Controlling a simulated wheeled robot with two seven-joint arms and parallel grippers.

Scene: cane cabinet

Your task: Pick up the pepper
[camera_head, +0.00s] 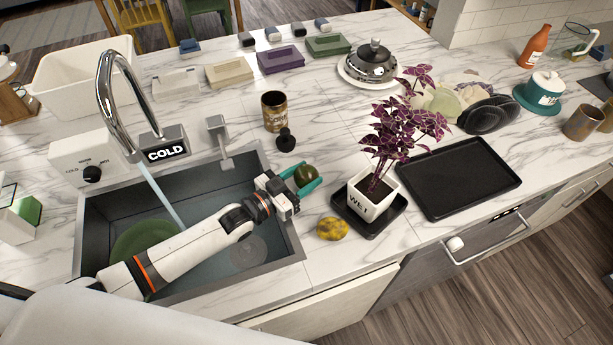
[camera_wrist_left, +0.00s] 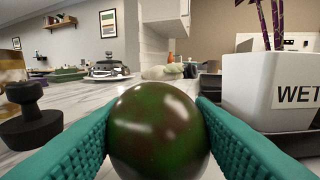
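A round, glossy dark green thing with reddish-brown patches, which I take to be the pepper (camera_head: 306,175), is between the teal fingers of my left gripper (camera_head: 310,178). In the left wrist view the pepper (camera_wrist_left: 158,132) fills the space between the two fingers, which press against its left and right sides. The gripper is at the sink's right rim, left of the potted plant. I cannot tell whether the pepper is clear of the counter. My right gripper is not in view.
A mottled yellow fruit or vegetable (camera_head: 332,229) lies on the counter near the front edge. A purple-leaved plant in a white pot (camera_head: 372,198), a black tray (camera_head: 458,178), a brown can (camera_head: 274,111) and a black stopper-like thing (camera_head: 286,140) stand nearby. Water runs into the sink (camera_head: 195,190).

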